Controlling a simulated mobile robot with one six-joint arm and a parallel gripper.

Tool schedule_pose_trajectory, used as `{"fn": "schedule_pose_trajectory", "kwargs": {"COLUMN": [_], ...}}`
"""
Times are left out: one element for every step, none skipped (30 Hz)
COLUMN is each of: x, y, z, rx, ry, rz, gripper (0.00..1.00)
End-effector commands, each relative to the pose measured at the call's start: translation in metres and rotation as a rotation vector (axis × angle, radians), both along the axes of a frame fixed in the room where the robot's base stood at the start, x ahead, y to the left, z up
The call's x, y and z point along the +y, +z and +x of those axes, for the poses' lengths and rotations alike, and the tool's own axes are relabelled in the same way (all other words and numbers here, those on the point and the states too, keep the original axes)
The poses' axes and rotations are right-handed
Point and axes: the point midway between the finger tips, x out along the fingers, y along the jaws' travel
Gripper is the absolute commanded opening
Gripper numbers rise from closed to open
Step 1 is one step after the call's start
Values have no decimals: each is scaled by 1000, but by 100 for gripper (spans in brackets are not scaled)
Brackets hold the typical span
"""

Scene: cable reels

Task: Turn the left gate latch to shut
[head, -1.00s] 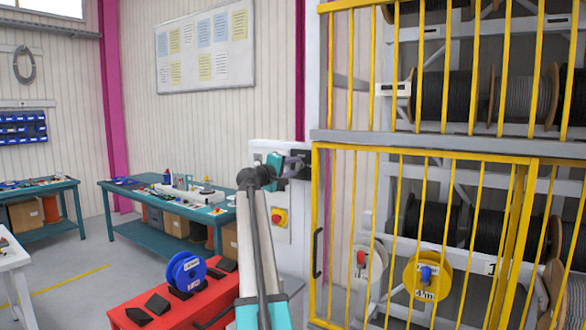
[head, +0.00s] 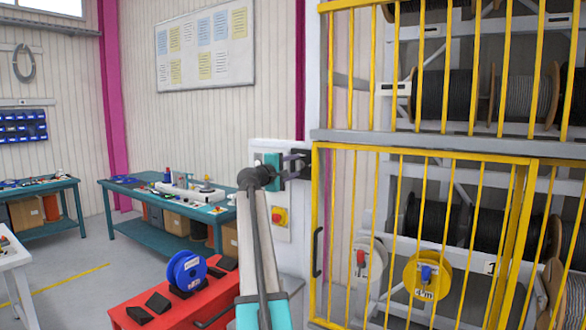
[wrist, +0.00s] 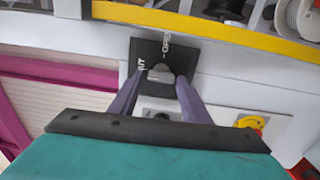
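The left gate latch is a black plate (wrist: 150,52) with white lettering, partly readable as "UT" and "OPE". A grey latch handle (wrist: 160,75) stands out from it. In the wrist view my gripper (wrist: 161,80) has its two purple-grey fingers apart, one on each side of the handle; I cannot tell whether they touch it. In the head view my gripper (head: 296,166) reaches the black latch plate (head: 306,160) at the gate's left post. The fingers hide part of the latch there. The yellow barred gate (head: 315,215) stands to its right and looks closed.
A pale control panel with a red and yellow emergency button (head: 279,216) is just below my gripper. A red cart (head: 150,300) carrying a blue reel (head: 186,270) stands low at left. Cable reels (head: 440,95) sit behind the bars. A teal workbench (head: 150,210) is farther back.

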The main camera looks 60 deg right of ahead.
Motion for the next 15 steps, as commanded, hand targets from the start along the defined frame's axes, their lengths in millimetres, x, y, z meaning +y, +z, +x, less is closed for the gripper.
{"fn": "schedule_pose_trajectory", "kwargs": {"x": [0,0,0,0,0,0,0,0,0,0,1,2,3,4,6], "y": [0,0,0,0,-1,-1,-1,-1,-1,-1,-1,-1,-2,-2,-2], "z": [0,0,0,0,0,0,0,0,0,0,0,0,0,0,0], "rx": [-1,-1,-1,-2,-2,-2,-2,-2,-3,-3,-3,-3,-3,-3,-3], "ry": [0,-1,-1,-1,-1,-1,-1,-1,-1,-1,-1,-1,-1,0,0], "rz": [1,1,1,1,2,2,2,2,2,2,2,2,3,3,3], "gripper": [52,53,53,53,53,53,53,53,53,53,53,53,53,53,53]}}
